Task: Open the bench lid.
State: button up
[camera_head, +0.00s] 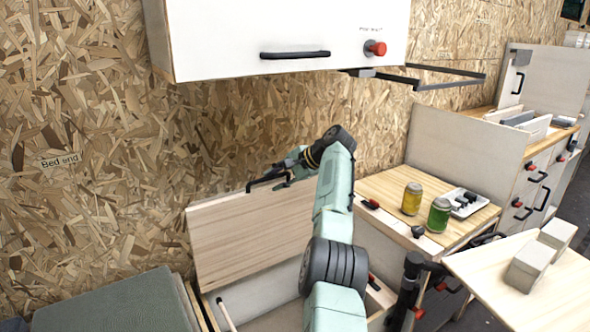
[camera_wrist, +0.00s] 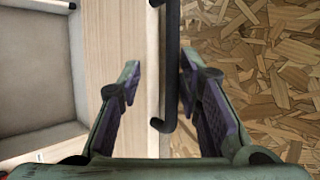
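The bench lid (camera_head: 245,232) is a pale wood panel in the head view. It stands raised and steeply tilted near the chipboard wall, with the bench box (camera_head: 262,300) open below it. A dark bar handle (camera_head: 264,180) sits at the lid's top edge. My gripper (camera_head: 290,172) is at this handle. In the wrist view, my gripper's fingers (camera_wrist: 160,66) are apart, with the handle (camera_wrist: 172,60) running between them. Clear gaps show, and I cannot tell whether either finger touches it. The lid (camera_wrist: 98,35) and box interior (camera_wrist: 38,70) lie to the left there.
A white overhead cabinet (camera_head: 300,35) hangs above my arm. A counter (camera_head: 385,190) with two jars and a small tray stands to the right. A table (camera_head: 540,290) with pale blocks is at front right. A grey-green cushion (camera_head: 115,305) lies at lower left.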

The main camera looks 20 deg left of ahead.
jog(key=v, duration=1)
jog(key=shift+d+f, duration=0.1)
